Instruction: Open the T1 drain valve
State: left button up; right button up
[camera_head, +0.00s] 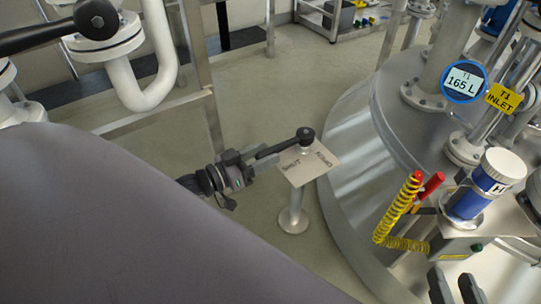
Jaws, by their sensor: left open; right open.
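The valve stands on a short pedestal (293,217) left of the big tank. Its black lever (280,148) runs from a round hub at the right down to the left. Under it a tan plate (318,172) reads SHUT on the left and OPEN on the right; the lever lies on the SHUT side. My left gripper (262,160) is open at the lever's free end; I cannot tell whether the fingers touch it. My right gripper (455,288) is open and empty at the bottom right edge, partly cut off.
The steel tank (350,160) carries a gauge (464,81) reading T1 165 L and a yellow T1 INLET tag (503,98). A blue-white canister (478,190) and a yellow coiled cord (398,210) are near my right gripper. Another black lever (40,38) is at upper left.

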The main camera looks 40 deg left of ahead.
aim_at(285, 147)
pick_arm(q)
jog(key=shift+x, duration=1.1)
grip_shut()
